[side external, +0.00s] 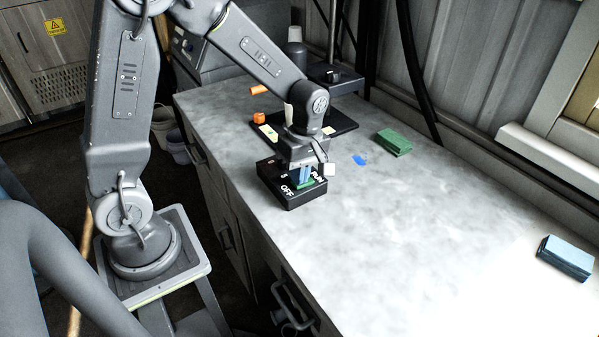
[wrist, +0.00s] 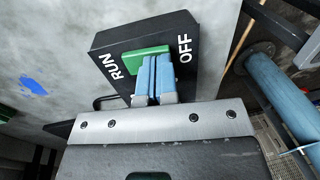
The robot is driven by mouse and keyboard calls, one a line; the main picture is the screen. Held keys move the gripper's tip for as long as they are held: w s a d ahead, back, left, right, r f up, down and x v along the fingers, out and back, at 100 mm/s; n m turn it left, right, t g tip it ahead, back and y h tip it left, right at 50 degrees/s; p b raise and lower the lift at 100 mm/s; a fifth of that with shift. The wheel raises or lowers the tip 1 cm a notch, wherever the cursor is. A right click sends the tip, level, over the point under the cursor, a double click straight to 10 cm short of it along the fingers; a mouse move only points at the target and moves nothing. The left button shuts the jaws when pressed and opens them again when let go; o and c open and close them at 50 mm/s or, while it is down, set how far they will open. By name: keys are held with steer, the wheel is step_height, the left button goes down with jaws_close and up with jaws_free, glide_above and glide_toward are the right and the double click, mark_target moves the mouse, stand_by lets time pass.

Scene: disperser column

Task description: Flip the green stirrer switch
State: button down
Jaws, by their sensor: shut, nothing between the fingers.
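The green stirrer switch (wrist: 138,61) is a green rocker on a black box (wrist: 110,38) with white RUN and OFF labels. In the side external view the box (side external: 291,199) sits near the front edge of the worktop, and a sliver of the green rocker (side external: 311,183) shows under my gripper. My gripper (side external: 305,176) points down over the switch. In the wrist view its blue fingers (wrist: 156,60) are together, with nothing between them, over the OFF-side end of the green rocker. I cannot tell whether the fingertips touch it. The fingers hide that end of the rocker.
A dark tray or base (side external: 338,122) lies behind the box, with small orange and pale items near it. A green block (side external: 393,142) and a blue block (side external: 566,258) lie on the worktop (side external: 420,230). A blue mark (side external: 360,158) is on its surface.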

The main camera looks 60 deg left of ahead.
steer(key=shift+s+f, duration=0.6)
steer(key=shift+f, duration=0.15)
steer(key=shift+w+r, duration=0.2)
steer(key=shift+w, duration=0.5)
steer(key=shift+w+r, duration=0.1)
steer(key=shift+r, duration=0.05)
step_height(320, 180, up, 14)
steer(key=w, duration=0.2)
steer(key=f, duration=0.4)
steer(key=s+f, duration=0.1)
steer(key=f, duration=0.3)
steer(key=s+f, duration=0.1)
steer(key=f, duration=0.4)
steer(key=shift+s+f, duration=0.1)
steer(key=shift+s, duration=0.1)
